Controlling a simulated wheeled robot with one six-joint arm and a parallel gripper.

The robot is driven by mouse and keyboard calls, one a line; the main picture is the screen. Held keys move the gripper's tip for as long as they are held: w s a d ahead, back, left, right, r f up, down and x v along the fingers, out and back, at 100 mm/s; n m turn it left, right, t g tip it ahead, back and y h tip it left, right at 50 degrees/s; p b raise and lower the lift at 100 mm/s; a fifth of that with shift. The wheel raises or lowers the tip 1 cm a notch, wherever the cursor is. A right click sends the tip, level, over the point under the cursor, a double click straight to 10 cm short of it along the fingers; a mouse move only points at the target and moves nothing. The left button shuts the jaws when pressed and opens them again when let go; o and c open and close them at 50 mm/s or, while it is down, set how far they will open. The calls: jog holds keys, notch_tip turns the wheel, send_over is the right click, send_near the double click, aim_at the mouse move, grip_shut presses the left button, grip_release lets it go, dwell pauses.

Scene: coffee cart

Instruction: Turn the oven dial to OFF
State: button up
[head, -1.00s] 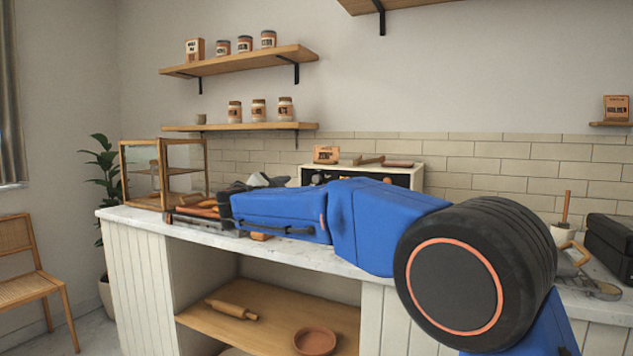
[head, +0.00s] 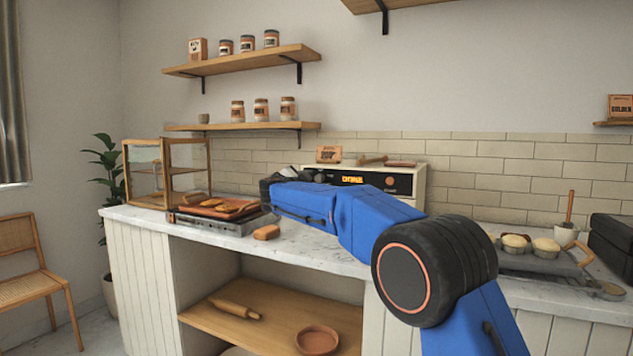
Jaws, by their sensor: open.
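The oven (head: 421,186) is a white box at the back of the counter, with a black front panel and a lit orange display (head: 352,180). A small round dial (head: 390,181) shows at the right of the panel; its setting is too small to read. My blue arm crosses in front and hides the oven's lower front. My gripper (head: 272,185) is at the arm's far left end, in front of and left of the oven, apart from the dial. It is open, though its fingers are hard to make out.
A tray (head: 222,218) with baked goods stands left of my gripper, with a small brown block (head: 266,232) beside it. A wooden display case (head: 166,172) is further left. Several items lie on the oven top. At right are a tray with buns (head: 530,255) and a black appliance (head: 614,245).

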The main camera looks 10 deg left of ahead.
aim_at(319, 178)
jog(key=shift+x, duration=1.2)
jog(key=shift+c, duration=0.6)
jog(key=c, duration=0.9)
